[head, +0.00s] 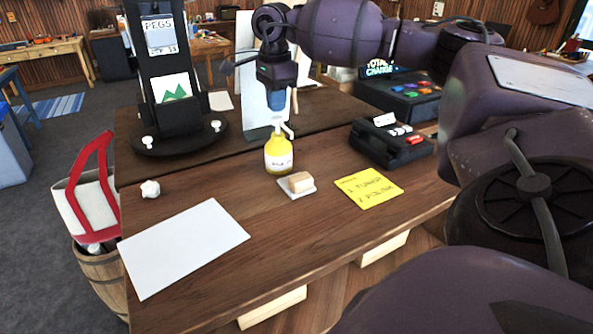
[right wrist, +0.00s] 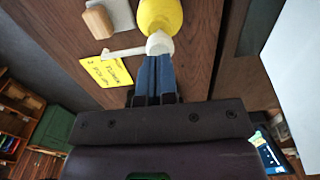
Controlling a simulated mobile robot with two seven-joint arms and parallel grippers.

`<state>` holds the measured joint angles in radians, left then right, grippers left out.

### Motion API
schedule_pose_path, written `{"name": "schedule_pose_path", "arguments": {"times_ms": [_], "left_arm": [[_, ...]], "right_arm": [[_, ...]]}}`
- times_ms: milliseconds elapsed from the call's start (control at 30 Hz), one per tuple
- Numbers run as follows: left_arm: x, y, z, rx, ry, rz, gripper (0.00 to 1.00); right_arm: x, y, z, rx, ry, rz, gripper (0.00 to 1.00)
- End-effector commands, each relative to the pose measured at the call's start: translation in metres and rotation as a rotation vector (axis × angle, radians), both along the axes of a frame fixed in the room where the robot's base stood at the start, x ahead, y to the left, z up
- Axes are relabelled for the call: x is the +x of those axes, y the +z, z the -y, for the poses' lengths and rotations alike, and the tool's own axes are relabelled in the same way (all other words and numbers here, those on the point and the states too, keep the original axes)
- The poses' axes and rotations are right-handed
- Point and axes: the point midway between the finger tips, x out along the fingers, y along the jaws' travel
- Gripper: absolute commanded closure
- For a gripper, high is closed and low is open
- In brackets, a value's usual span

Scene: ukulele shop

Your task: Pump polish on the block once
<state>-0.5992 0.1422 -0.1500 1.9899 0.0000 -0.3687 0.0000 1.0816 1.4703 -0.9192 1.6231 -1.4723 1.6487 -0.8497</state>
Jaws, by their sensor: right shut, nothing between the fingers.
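The yellow polish bottle (head: 278,158) stands upright on the wooden counter, with a white pump head and spout (head: 284,128) on top. The tan block (head: 299,181) lies on a small white pad just right of and nearer than the bottle. My right gripper (head: 277,110) points down right above the pump head, its blue fingers shut and empty. In the right wrist view the fingertips (right wrist: 155,58) meet the white pump head (right wrist: 160,43) in the picture; I cannot tell whether they touch it. The block (right wrist: 98,22) also shows there. My left gripper is not in view.
A yellow note (head: 369,187) lies right of the block. A white sheet (head: 184,247) and a crumpled white ball (head: 150,188) lie to the left. A black card terminal (head: 391,143) stands behind the note, and a dark stand (head: 178,132) rises at the back left.

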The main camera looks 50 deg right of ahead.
Motion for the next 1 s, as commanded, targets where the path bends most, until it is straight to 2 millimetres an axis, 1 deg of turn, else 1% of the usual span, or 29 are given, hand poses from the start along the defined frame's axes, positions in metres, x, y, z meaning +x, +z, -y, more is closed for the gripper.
{"name": "schedule_pose_path", "arguments": {"times_ms": [300, 1000], "left_arm": [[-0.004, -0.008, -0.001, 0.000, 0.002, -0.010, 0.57], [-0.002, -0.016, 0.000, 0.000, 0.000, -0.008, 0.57]], "right_arm": [[0.000, -0.010, 0.000, 0.000, 0.000, 0.000, 1.00], [0.000, -0.031, 0.000, 0.001, 0.000, -0.003, 1.00]]}}
